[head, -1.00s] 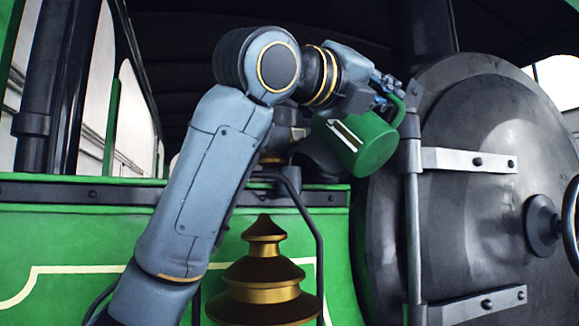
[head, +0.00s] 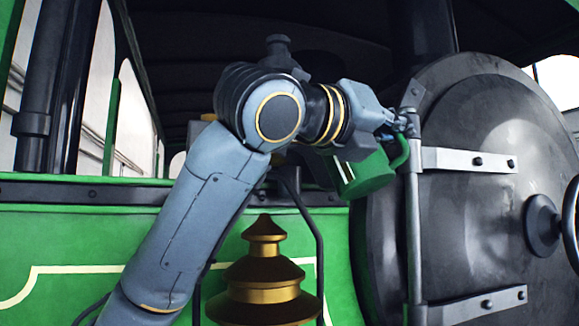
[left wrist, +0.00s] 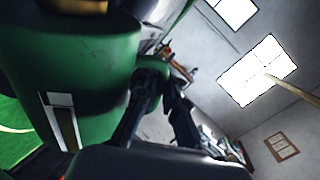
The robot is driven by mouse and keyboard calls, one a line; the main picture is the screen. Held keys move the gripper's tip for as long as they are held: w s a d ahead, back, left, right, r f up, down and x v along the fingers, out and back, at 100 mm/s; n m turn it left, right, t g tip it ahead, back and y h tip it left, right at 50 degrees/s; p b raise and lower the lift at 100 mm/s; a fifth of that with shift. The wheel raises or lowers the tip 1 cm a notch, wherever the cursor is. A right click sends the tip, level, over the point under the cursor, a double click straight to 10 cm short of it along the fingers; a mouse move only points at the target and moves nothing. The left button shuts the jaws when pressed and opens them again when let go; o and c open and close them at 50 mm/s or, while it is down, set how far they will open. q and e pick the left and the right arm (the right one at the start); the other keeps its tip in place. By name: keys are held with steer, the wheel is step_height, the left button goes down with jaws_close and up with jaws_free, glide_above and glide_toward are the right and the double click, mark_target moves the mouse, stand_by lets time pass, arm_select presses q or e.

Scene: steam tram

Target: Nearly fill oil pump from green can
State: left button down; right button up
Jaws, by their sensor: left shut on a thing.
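The green can (head: 372,172), with a pale and dark stripe on its side, hangs beside the round boiler front. My left gripper (head: 402,124) is shut on the can's handle. The can looks near upright, with its upper part hidden behind my wrist. In the left wrist view, the can (left wrist: 95,65) fills the upper left, with its handle between the fingers of my left gripper (left wrist: 158,105). I cannot make out the oil pump for sure; my arm covers much of the area behind it. My right gripper is not in view.
The dark boiler door (head: 470,220) with pale hinge straps (head: 468,160) and a handwheel (head: 568,225) stands close on the right. A tiered brass-and-brown fitting (head: 264,280) rises below my arm. A black bent pipe (head: 305,220) runs beside it. The green tram side (head: 60,240) lies behind.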

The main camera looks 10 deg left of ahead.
mark_target(394, 175)
arm_select(q)
steer(key=f+m, duration=0.1)
steer(key=f, duration=0.1)
steer(key=a+f+m, duration=0.1)
steer(key=f+m, duration=0.3)
steer(key=shift+w+a+g+y, duration=0.15)
steer(key=shift+w+g+y, duration=0.15)
steer(key=shift+w+g, duration=0.1)
steer(key=shift+s, duration=0.1)
stand_by(0.3)
